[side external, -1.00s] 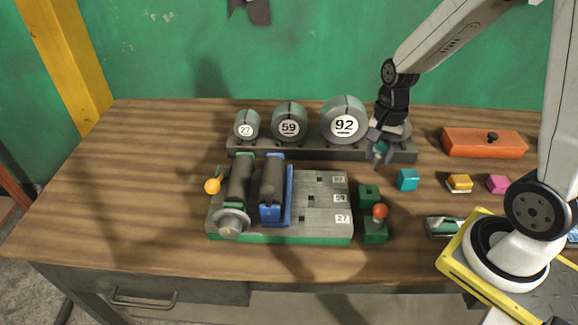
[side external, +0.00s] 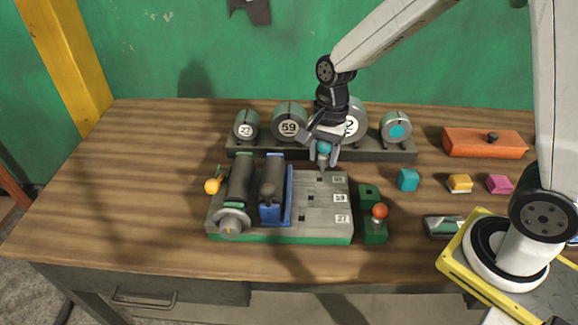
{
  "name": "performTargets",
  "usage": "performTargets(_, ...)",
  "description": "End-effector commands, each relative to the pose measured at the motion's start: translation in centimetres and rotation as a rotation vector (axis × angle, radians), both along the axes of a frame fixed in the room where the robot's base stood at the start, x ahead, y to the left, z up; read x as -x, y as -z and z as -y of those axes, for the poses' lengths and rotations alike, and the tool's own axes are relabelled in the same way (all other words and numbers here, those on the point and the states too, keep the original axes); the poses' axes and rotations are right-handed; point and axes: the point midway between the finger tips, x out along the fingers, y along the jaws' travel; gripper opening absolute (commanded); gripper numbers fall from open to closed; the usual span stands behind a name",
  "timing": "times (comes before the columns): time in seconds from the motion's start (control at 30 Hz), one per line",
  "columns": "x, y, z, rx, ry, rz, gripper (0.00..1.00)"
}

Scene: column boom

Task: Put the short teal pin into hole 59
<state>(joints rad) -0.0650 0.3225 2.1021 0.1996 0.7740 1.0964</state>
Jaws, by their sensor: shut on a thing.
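My gripper (side external: 322,158) is shut on the short teal pin (side external: 324,148). Only part of the teal shows between the fingers. The pin is above the back right part of the grey hole plate (side external: 303,181), near the row with the topmost label. The plate has small dark square holes beside white number labels. Hole 59 (side external: 310,198) is in the middle row, left of the label reading 59 (side external: 340,198). The hole in the front row (side external: 302,218) is beside the label 27. Whether the pin's tip touches the plate cannot be told.
Numbered round drums, including 59 (side external: 289,122), stand in a rack (side external: 375,152) behind the plate. Dark cylinders (side external: 240,180) sit at the plate's left. A green block with a red-orange knob (side external: 380,212) is at its right. Teal (side external: 408,180), yellow and pink blocks lie further right.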

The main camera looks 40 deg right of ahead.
Motion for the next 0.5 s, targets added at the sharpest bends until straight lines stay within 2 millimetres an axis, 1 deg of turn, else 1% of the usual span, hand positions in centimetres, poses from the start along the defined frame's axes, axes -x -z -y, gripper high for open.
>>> performTargets(0.03,-0.2,-0.1,-0.8,0.0,-0.003,0.0,0.0)
performTargets(0.1,-0.5,-0.2,-1.5,0.0,-0.002,0.0,0.0)
performTargets(0.2,-0.7,-0.2,-2.1,-0.001,-0.001,0.0,0.0)
performTargets(0.5,-0.7,-0.1,-2.2,0.0,0.001,-0.001,0.0)
